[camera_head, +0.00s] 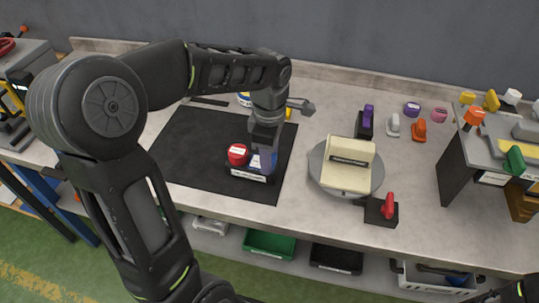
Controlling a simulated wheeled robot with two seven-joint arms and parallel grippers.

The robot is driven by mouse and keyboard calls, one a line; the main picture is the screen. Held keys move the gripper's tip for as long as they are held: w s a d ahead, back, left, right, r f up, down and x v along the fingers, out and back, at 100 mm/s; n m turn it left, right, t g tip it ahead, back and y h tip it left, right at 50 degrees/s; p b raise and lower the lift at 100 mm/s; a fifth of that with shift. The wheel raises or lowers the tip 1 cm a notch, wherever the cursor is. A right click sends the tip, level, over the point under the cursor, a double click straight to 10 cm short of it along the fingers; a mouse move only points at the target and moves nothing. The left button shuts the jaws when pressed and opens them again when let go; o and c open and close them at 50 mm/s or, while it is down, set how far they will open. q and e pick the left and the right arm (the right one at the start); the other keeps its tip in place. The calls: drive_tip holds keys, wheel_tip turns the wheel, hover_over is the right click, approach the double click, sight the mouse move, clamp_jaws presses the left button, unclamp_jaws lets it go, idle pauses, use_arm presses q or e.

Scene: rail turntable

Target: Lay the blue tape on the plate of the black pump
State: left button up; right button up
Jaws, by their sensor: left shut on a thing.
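My left gripper (264,163) comes down from above over the black mat and is shut on a small blue thing (255,161), which looks like the blue tape. The fingers hide much of it. Right under and beside it stands a low black unit with a white label (249,176), which may be the black pump. A round red part (237,154) sits at its left side. I cannot tell whether the blue thing touches the black unit. My right gripper is not in view.
A round grey turntable (318,165) bears a cream block (348,165). A black base with a red lever (388,205) is at its front. Small coloured handles (419,130) stand behind right, near a grey stand (458,165). The mat's left part (190,145) is clear.

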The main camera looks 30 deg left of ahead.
use_arm(q)
drive_tip(key=shift+f, duration=0.1)
drive_tip(key=o, duration=1.4)
wheel_tip(320, 180, up, 8)
drive_tip(key=shift+f+b, duration=0.1)
drive_tip(key=shift+b, duration=0.2)
